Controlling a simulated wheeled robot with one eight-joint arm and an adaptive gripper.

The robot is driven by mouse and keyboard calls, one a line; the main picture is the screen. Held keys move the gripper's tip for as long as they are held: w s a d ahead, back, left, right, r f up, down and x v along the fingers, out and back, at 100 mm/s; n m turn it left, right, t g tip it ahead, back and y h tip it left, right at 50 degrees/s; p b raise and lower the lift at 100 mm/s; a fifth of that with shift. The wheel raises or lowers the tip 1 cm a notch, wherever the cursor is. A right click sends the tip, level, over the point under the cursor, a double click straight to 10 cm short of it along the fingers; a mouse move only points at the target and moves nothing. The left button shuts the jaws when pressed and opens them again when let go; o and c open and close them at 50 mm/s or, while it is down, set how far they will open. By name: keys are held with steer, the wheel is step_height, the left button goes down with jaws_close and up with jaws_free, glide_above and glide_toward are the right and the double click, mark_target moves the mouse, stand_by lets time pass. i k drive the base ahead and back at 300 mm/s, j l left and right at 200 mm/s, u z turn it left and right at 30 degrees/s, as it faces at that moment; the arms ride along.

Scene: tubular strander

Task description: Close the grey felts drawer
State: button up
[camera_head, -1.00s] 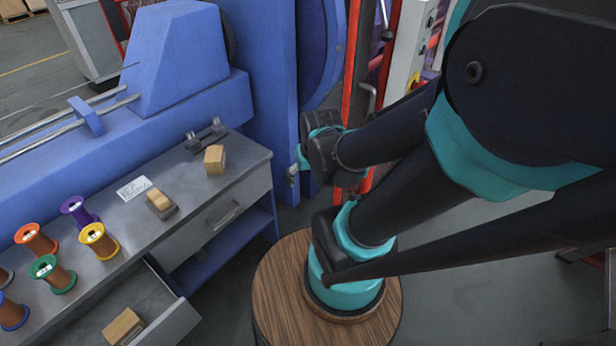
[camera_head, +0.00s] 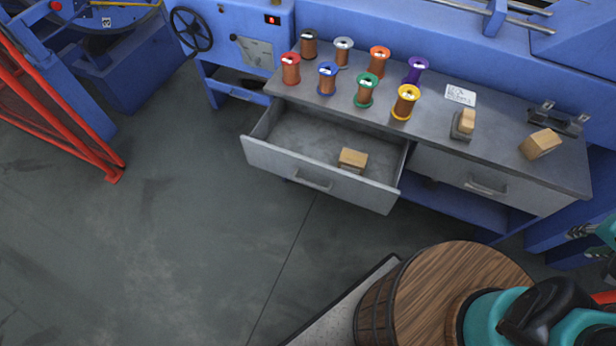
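The grey drawer (camera_head: 320,176) under the left part of the workbench is pulled well out. Its front panel with a bar handle (camera_head: 313,181) faces the open floor. A small wooden block (camera_head: 352,160) lies inside it, toward the right. No label reading felts can be made out. What seems to be my gripper (camera_head: 588,241) shows at the right edge of the picture, partly cut off. It is well to the right of the open drawer and apart from it. Its finger opening is too small to judge.
A second drawer (camera_head: 484,184) at the right is shut. The bench top (camera_head: 430,131) bears several wire spools, a white card (camera_head: 461,95) and wooden blocks (camera_head: 541,144). My round wooden-looking base (camera_head: 400,290) is at the lower right. Red railing (camera_head: 60,110) stands left; the floor before the drawer is clear.

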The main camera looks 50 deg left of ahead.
mark_target(302, 144)
steer(key=u, duration=2.35)
steer(key=l+z, duration=0.1)
steer(key=l, duration=0.35)
